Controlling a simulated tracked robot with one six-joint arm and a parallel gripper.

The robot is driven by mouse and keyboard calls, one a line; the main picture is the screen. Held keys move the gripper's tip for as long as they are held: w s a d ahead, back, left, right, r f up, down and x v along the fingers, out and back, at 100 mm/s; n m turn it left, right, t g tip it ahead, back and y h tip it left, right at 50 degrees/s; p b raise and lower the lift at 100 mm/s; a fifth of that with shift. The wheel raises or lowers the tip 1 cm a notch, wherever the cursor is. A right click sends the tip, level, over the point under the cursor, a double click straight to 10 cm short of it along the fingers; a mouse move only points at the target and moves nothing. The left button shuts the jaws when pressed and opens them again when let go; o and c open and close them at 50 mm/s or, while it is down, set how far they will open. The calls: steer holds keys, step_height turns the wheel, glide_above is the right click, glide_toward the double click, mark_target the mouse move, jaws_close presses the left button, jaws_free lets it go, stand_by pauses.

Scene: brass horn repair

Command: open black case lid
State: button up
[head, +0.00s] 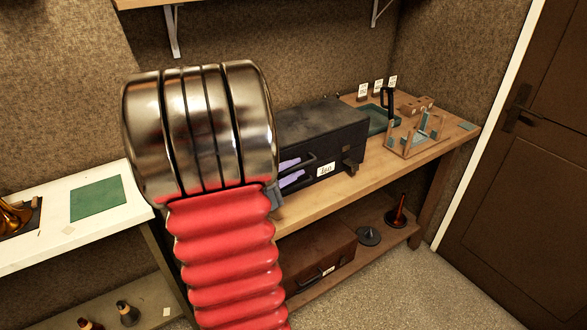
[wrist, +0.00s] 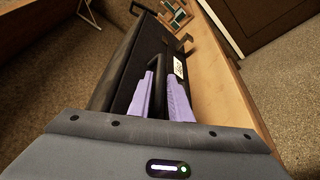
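The black case (head: 318,124) lies on the wooden bench with its lid down. Its front carries a dark handle (head: 305,165), a white label (head: 325,170) and a metal latch (head: 352,167) near the right corner. My gripper (head: 292,171) is at the left part of the case front, mostly hidden behind my arm. In the wrist view, the two purple fingers of my gripper (wrist: 160,76) stand apart, with the dark handle (wrist: 158,88) showing between them. I cannot tell whether either finger touches it. The case (wrist: 121,70) and label (wrist: 178,67) also show there.
The wooden bench (head: 400,160) holds a wooden rack (head: 415,140) and a green tray (head: 378,122) right of the case. A brown case (head: 320,262) lies on the lower shelf. A white table (head: 50,235) with a green mat (head: 98,198) stands left. A shelf overhangs behind.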

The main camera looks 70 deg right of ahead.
steer(key=shift+c, duration=0.3)
jaws_close()
